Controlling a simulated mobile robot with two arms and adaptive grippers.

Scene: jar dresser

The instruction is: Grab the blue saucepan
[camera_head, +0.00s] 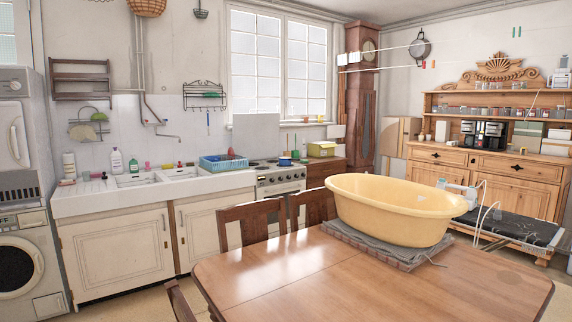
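A small blue pan (285,161) sits on the stove (280,178) at the back, under the window. It looks like the blue saucepan, but it is far off and its handle is too small to make out. Neither of my grippers is in view.
A wooden table (330,275) fills the front, with a large yellow tub (395,208) on a grey folded cloth. Wooden chairs (252,221) stand between table and stove. A sink counter (150,190) with a blue basket (223,162) runs left; a wooden dresser (485,185) stands right.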

